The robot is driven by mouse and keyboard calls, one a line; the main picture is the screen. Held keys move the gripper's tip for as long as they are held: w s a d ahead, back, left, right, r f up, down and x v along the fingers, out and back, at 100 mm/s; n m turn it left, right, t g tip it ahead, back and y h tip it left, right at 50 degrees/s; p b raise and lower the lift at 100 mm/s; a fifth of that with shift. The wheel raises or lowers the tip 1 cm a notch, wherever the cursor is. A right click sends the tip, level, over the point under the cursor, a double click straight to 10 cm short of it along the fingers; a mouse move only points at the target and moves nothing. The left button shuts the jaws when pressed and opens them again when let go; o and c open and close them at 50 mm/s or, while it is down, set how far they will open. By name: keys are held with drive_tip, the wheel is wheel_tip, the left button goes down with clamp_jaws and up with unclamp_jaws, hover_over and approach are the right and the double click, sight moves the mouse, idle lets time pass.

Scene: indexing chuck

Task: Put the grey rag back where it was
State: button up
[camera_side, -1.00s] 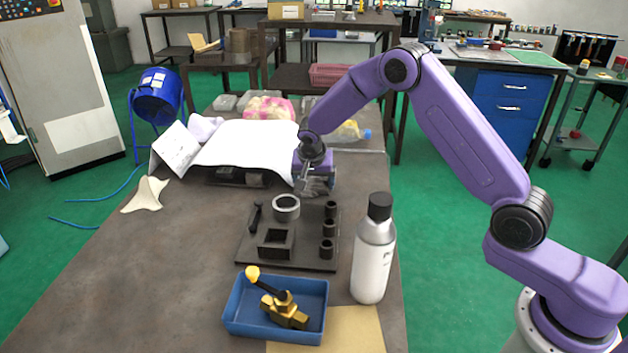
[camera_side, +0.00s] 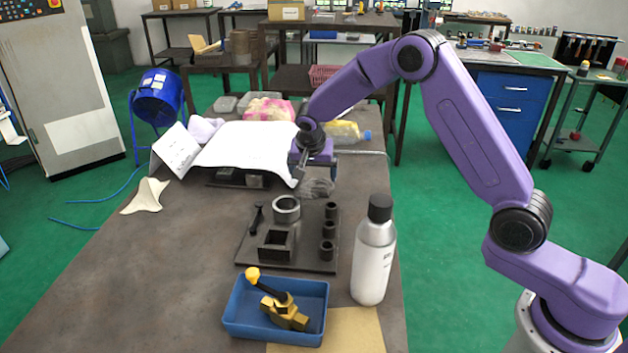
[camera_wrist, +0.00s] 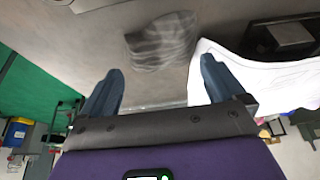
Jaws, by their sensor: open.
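The grey rag (camera_side: 318,187) lies crumpled on the table, right of the large white sheet and behind the black fixture plate. In the wrist view the rag (camera_wrist: 160,42) shows as a layered, striped grey bundle ahead of my fingers, apart from them. My gripper (camera_side: 317,170) is open and empty, a little above the rag and toward its far side. In the wrist view my gripper (camera_wrist: 160,68) shows its two dark blue fingers spread wide with nothing between them.
The white sheet (camera_side: 245,143) drapes close on the left. A cream cloth (camera_side: 147,196) lies far left; the left table area is clear.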

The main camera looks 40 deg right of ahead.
drive_tip(key=v, duration=0.7)
drive_tip(key=shift+r, duration=0.15)
drive_tip(key=shift+a, duration=0.1)
drive_tip(key=s+a+r+n+t+y, duration=0.1)
drive_tip(key=s+a+r+n+y, duration=0.1)
drive_tip(key=s+r+n, duration=0.7)
drive_tip(key=s+a+r+n+t+y, duration=0.1)
drive_tip(key=s+a+r+n, duration=0.1)
drive_tip(key=s+r+n, duration=0.55)
drive_tip(key=s+d+f+n+g, duration=0.2)
drive_tip(key=s+f, duration=0.5)
drive_tip(key=s, duration=0.5)
drive_tip(key=s+d+f+n+g, duration=0.3)
drive_tip(key=s+f, duration=0.4)
drive_tip(key=s, duration=0.6)
drive_tip(key=shift+s+d+y, duration=0.15)
drive_tip(key=shift+s+y, duration=0.05)
drive_tip(key=shift+y, duration=0.1)
